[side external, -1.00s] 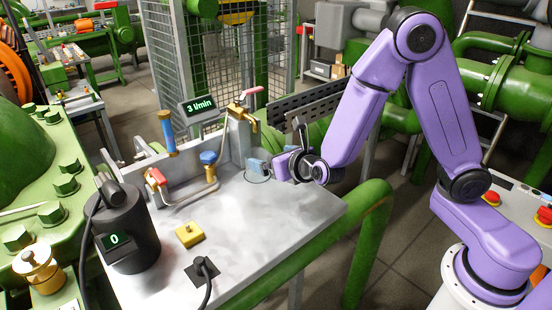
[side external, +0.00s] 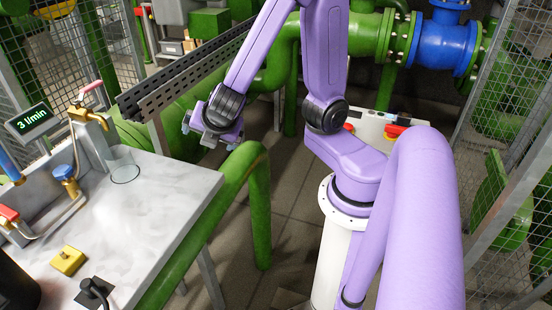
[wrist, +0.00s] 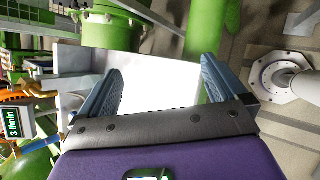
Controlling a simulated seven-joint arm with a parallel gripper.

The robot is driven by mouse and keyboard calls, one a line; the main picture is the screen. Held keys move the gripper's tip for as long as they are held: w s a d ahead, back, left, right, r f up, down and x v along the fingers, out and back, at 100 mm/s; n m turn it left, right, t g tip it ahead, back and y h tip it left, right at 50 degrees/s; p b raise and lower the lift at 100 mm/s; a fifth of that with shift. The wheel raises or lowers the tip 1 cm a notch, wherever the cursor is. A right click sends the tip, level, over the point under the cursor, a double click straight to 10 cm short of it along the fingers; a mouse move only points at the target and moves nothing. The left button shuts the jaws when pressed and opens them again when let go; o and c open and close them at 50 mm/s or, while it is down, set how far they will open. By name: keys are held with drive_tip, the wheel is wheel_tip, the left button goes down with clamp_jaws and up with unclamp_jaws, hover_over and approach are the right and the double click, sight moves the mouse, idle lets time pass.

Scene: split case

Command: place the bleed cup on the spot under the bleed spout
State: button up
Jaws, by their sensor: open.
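The bleed cup (side external: 122,160), a clear, faint glass, stands upright on the right part of the metal bench top (side external: 150,205). A dark ring shows at its base; I cannot tell whether this is the marked spot or the cup's bottom edge. The brass bleed spout (side external: 103,122) with a pink lever is just up and left of the cup. My gripper (side external: 196,132) is open and empty, right of the cup and apart from it, beyond the bench edge. In the wrist view my gripper's two blue-grey fingers (wrist: 162,92) are wide apart; I cannot make out the cup there.
A flow display (side external: 33,119) reads 3 l/min. A blue-knobbed valve (side external: 65,173) and pipe stand left of the cup, with a yellow block (side external: 68,260) in front. A green pipe rail (side external: 225,190) runs along the bench's right side. A dark slotted rail (side external: 190,75) is behind my gripper.

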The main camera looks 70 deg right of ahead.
drive_tip(key=s+a+m+g+y, duration=0.2)
drive_tip(key=s+m+g, duration=0.1)
drive_tip(key=s, duration=0.5)
drive_tip(key=s+a+m+g+y, duration=0.2)
drive_tip(key=s+m+g+y, duration=0.1)
drive_tip(key=s, duration=0.6)
drive_tip(key=shift+s+r+m+y, duration=0.15)
drive_tip(key=shift+r+m+y, duration=0.2)
drive_tip(key=shift+m, duration=0.55)
